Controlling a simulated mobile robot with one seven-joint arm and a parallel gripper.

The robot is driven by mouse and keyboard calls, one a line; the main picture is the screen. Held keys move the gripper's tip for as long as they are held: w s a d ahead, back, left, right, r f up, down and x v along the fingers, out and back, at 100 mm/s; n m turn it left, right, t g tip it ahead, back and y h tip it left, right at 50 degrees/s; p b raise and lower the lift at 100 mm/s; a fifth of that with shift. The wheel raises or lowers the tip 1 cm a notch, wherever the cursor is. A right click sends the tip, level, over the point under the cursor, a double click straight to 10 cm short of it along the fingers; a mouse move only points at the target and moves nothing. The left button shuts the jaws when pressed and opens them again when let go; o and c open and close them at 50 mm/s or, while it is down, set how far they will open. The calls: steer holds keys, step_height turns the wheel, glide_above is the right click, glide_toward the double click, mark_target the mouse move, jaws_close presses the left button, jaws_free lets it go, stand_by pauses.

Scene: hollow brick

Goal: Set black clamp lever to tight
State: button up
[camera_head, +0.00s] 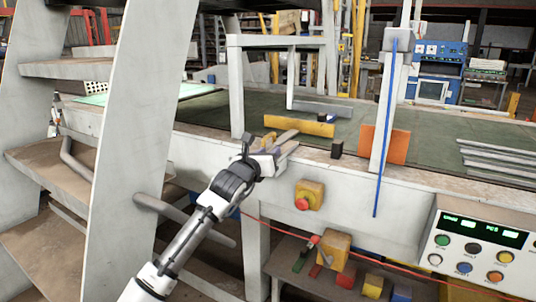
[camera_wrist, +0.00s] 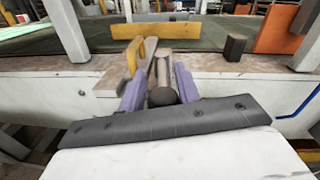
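My gripper (camera_head: 275,150) is at the front edge of the workbench, left of the middle in the head view. In the wrist view its two purple fingers (camera_wrist: 160,88) stand apart, one on each side of a dark round knob (camera_wrist: 162,97). The knob looks like the end of the black clamp lever. A narrow gap seems to show beside it, so I see no firm grip. A grey bar (camera_wrist: 165,66) and a yellow piece (camera_wrist: 138,55) lie just beyond the knob. The lever's pivot is hidden, and in the head view my gripper covers the knob.
A small black block (camera_head: 337,148) and an orange plate (camera_head: 384,144) stand right of my gripper, by a white post (camera_head: 383,110). A yellow bar (camera_head: 299,125) lies behind. A red button on a yellow box (camera_head: 309,195) is below the edge. A control panel (camera_head: 475,248) is at right.

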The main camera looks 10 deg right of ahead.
steer(key=shift+s, duration=0.15)
steer(key=b+v, duration=0.4)
steer(key=v, duration=0.9)
steer(key=shift+s+a, duration=0.2)
steer(key=shift+a, duration=0.1)
